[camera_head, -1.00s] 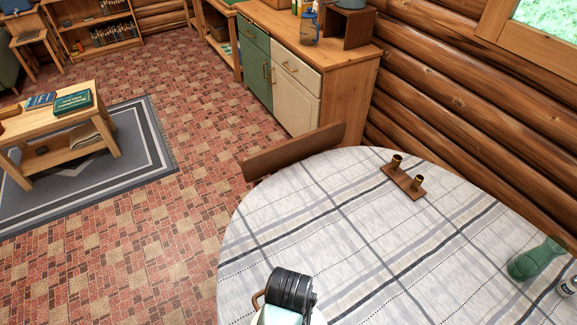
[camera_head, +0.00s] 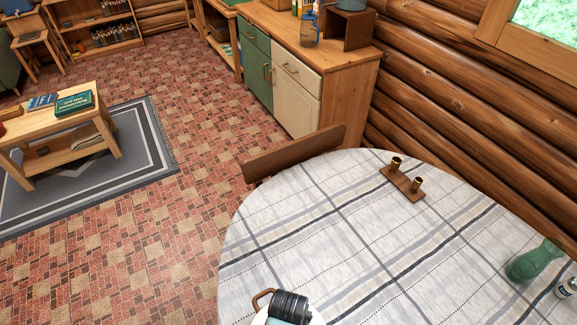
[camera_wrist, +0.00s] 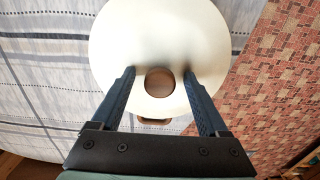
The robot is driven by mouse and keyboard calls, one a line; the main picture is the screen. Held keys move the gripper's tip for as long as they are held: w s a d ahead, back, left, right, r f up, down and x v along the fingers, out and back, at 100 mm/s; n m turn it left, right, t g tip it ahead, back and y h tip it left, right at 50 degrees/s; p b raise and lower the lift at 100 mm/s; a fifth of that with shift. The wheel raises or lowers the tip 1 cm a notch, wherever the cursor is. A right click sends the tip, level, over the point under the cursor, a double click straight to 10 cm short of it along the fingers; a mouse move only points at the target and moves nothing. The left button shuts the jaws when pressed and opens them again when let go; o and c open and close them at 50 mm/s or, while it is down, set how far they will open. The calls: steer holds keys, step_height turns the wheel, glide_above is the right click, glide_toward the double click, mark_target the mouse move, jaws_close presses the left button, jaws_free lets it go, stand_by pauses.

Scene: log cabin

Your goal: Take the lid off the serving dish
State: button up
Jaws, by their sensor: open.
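The serving dish's lid (camera_wrist: 115,50) fills the upper middle of the wrist view as a cream-white disc with a round brown knob (camera_wrist: 159,82) at its centre. A brown side handle (camera_wrist: 155,121) of the dish shows just past the lid's rim; it also shows in the head view (camera_head: 262,298) at the near edge of the table. My gripper (camera_wrist: 159,74) is open, with one dark finger on each side of the knob and a gap to it on both sides. In the head view my dark wrist hides most of the dish.
The dish stands on a round table (camera_head: 330,230) with a plaid cloth. A wooden candle holder (camera_head: 403,182) is at the back, and a green glass vase (camera_head: 535,261) and a small bottle (camera_head: 566,288) are at the right. A chair back (camera_head: 294,152) borders the far left edge.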

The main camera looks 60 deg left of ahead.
jaws_close()
steer(key=shift+r, duration=0.2)
stand_by(0.3)
